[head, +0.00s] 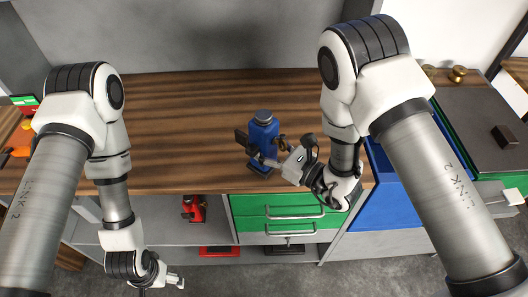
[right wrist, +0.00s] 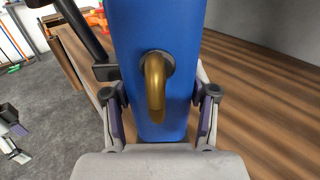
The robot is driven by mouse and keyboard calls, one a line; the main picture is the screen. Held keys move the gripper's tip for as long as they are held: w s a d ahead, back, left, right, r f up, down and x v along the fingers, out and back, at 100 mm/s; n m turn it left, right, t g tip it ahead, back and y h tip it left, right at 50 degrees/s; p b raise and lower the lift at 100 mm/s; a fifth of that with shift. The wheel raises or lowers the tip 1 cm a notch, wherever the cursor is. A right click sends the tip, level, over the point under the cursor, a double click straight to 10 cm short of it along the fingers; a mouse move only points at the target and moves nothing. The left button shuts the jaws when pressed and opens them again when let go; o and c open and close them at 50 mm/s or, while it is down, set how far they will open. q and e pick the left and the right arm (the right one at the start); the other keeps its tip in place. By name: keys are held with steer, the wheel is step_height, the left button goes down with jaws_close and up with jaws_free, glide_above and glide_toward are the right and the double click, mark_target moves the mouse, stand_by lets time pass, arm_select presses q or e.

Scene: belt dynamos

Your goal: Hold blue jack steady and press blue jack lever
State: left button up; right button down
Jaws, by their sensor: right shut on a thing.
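The blue jack (head: 263,136) stands upright on the wooden bench near its front edge. My right gripper (head: 272,158) is shut on it from the front right. In the right wrist view the jack's blue body (right wrist: 156,90) fills the space between the two fingers (right wrist: 158,118), with a brass hook-shaped spout (right wrist: 154,80) facing the camera. A dark lever rod (right wrist: 82,28) runs beside the body on the left of that view. My left gripper (head: 172,281) hangs low in front of the bench, away from the jack; its fingers are too small to judge.
The wooden bench top (head: 180,110) is clear left of the jack. Green drawers (head: 275,205) with handles sit below its front edge. A red jack (head: 193,208) stands on the lower shelf. A blue bin (head: 390,190) lies right, partly behind my right arm.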

steer(key=w, duration=0.1)
steer(key=w+b, duration=0.1)
steer(key=w, duration=0.1)
steer(key=shift+w+f, duration=0.25)
steer(key=shift+f, duration=0.15)
steer(key=shift+w+d+f+b, duration=0.15)
steer(key=shift+w+b, duration=0.25)
steer(key=shift+w, duration=0.55)
steer(key=shift+w+f+b, duration=0.25)
steer(key=shift+w+b, duration=0.15)
steer(key=shift+w, duration=0.6)
steer(key=shift+w+d+f+b, duration=0.15)
steer(key=shift+w+b, duration=0.25)
steer(key=shift+w, duration=0.55)
steer(key=shift+a+f, duration=0.15)
steer(key=shift+f+b, duration=0.35)
steer(key=shift+s+f, duration=0.1)
steer(key=shift+f, duration=0.05)
